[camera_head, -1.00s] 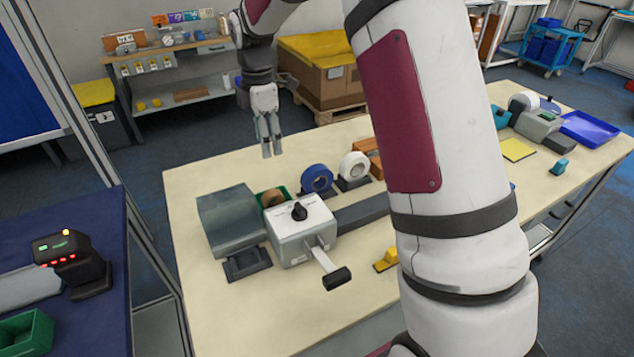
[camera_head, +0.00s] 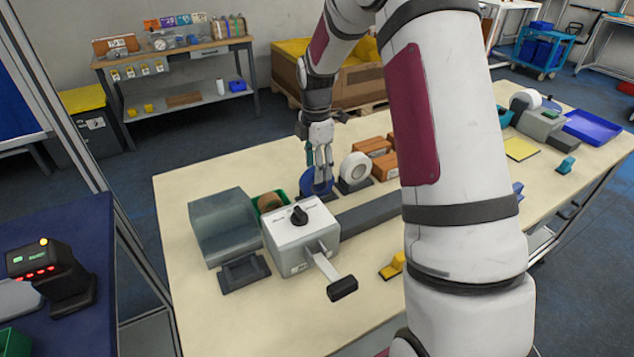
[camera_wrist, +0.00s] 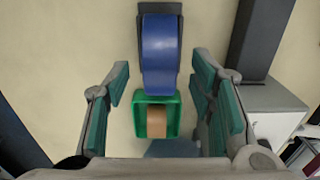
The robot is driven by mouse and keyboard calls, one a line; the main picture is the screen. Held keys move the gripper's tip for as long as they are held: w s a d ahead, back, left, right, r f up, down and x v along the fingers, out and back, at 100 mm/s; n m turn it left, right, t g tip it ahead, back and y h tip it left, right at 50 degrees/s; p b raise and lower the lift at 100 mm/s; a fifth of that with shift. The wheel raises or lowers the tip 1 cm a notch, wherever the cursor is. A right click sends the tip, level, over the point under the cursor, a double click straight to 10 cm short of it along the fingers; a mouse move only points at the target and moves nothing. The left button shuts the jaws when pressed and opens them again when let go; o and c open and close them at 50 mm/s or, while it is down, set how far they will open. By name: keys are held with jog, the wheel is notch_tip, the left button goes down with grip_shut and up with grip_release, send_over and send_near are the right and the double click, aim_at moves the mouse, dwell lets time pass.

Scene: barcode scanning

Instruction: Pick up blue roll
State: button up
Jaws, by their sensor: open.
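The blue roll (camera_head: 309,182) stands upright on a dark holder on the table, partly hidden behind my gripper in the head view. In the wrist view the blue roll (camera_wrist: 160,50) is seen from above, between and ahead of the fingers. My gripper (camera_head: 323,172) points down over the roll, its fingers apart on either side in the wrist view (camera_wrist: 160,110). Whether the fingers touch the roll cannot be told.
A green bin (camera_wrist: 156,117) with a brown roll stands beside the blue roll. A white roll (camera_head: 356,168) is on its right. A white-and-grey machine (camera_head: 300,235) with a lever is in front. Orange boxes (camera_head: 384,163) lie behind right.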

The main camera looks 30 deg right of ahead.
jog(key=shift+f+p, duration=0.45)
jog(key=shift+f, duration=2.35)
grip_shut()
